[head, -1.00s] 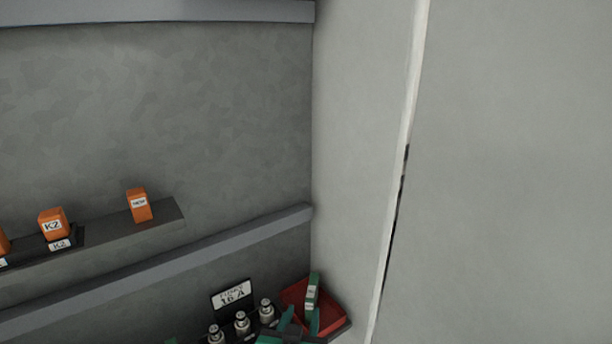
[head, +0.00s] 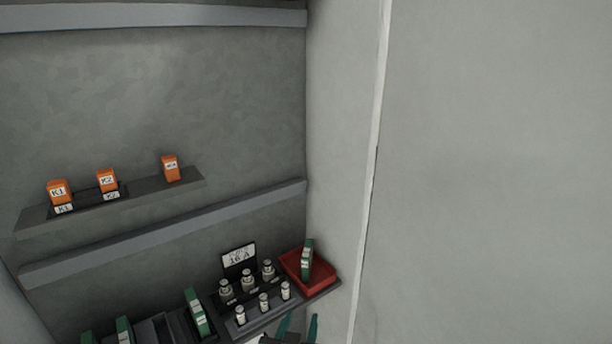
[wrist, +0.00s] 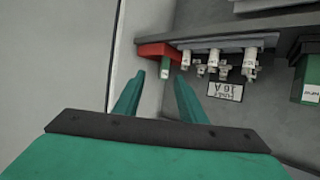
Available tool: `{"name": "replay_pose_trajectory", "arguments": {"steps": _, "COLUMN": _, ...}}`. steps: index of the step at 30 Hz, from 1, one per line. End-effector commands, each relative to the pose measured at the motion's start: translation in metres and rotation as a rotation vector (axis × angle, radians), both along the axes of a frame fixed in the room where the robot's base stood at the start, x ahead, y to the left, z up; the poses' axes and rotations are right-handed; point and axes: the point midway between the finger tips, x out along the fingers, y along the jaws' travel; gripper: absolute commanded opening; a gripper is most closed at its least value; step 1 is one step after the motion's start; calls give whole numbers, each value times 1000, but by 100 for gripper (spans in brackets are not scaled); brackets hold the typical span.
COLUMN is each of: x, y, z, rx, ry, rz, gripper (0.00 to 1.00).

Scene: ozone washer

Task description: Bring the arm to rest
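My gripper (head: 299,326) is at the bottom edge of the head view, with two green fingers pointing up. In the wrist view my gripper (wrist: 157,95) has its fingers apart with nothing between them. It is in front of and below the red tray (head: 322,277), clear of it. A green module (head: 307,259) with a white label stands in the tray. The tray also shows in the wrist view (wrist: 152,50), beyond the fingertips. Most of my arm is hidden from the head view.
Several fuses (head: 264,301) stand beside a "16 A" sign (head: 239,257). Green modules (head: 197,312) stand in a rack at lower left. Orange relays (head: 107,180) sit on the upper shelf (head: 185,192). A pale wall or panel (head: 480,170) fills the right side.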

Motion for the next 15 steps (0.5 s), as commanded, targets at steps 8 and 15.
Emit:
{"name": "replay_pose_trajectory", "arguments": {"steps": 8, "x": -15, "y": 4, "z": -29, "rx": -10, "ry": -3, "rz": 30, "gripper": 37}}
{"name": "replay_pose_trajectory", "arguments": {"steps": 15, "x": -39, "y": 4, "z": -66, "rx": -17, "ry": -10, "rz": 59, "gripper": 37}}
